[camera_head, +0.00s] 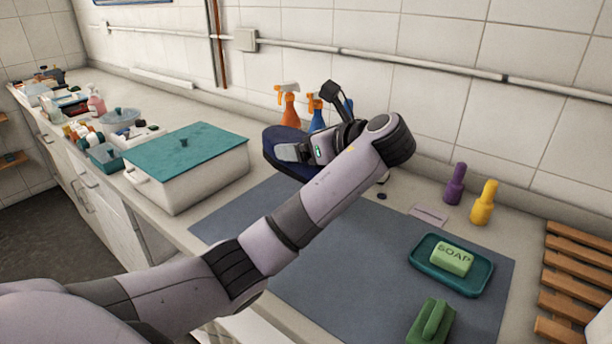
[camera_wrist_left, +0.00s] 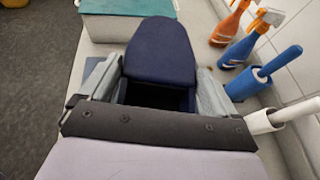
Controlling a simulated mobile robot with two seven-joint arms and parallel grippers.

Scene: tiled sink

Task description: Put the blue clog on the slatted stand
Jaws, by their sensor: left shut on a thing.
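The dark blue clog (camera_head: 285,153) is at the far side of the counter, beside the teal-lidded white box. My left gripper (camera_head: 297,152) is shut on it, and my arm hides part of the clog. In the left wrist view the clog (camera_wrist_left: 160,55) sits between the two fingers of my left gripper (camera_wrist_left: 160,95), its rounded end pointing away and its dark opening near the palm. I cannot tell whether it touches the counter. The slatted wooden stand (camera_head: 575,285) is at the right edge of the head view, with its visible slats bare. My right gripper is not in view.
A grey-blue mat (camera_head: 350,270) covers the middle counter. On it are a teal tray (camera_head: 425,275) with green soap (camera_head: 453,258) and a green brush (camera_head: 430,322). Purple (camera_head: 455,184) and yellow (camera_head: 484,203) bottles stand by the wall. Spray bottles (camera_head: 288,106) stand behind the clog.

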